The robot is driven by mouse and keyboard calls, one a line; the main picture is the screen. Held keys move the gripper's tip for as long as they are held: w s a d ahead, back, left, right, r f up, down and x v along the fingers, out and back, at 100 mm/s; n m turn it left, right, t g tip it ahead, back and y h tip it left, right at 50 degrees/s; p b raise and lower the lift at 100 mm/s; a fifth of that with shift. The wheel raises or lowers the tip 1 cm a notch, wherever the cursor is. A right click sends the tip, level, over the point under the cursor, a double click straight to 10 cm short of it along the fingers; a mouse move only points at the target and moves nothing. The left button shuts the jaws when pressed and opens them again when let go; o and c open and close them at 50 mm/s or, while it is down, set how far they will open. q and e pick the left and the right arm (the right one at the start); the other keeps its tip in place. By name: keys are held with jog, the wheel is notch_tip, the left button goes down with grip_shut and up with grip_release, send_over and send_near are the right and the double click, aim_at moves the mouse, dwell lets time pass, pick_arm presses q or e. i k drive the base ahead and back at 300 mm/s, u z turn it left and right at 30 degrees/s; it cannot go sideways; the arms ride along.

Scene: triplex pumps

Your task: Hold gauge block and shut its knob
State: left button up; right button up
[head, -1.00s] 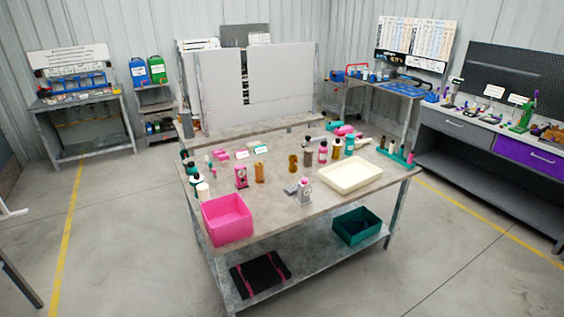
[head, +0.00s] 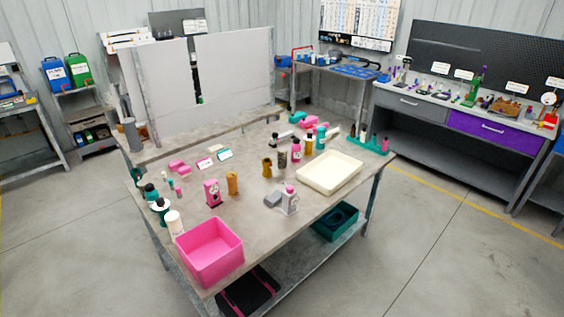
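A small grey block (head: 290,204) with a pink knob-like top stands upright on the middle table (head: 250,238), near its front edge. A paler grey piece juts from its left side. A similar pink block (head: 212,193) with a dark and white round face stands to its left. I cannot tell for sure which one is the gauge block, nor whether either knob is open or shut. Neither of my grippers is in view.
A pink bin (head: 209,252) sits at the table's front left corner and a cream tray (head: 330,174) at the right. Several bottles stand behind and left. A teal bin (head: 335,222) is on the lower shelf. Floor at the right front is clear.

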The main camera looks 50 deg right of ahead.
aim_at(290, 189)
jog(key=z, duration=0.35)
jog(key=i, duration=0.65)
jog(key=z, duration=0.65)
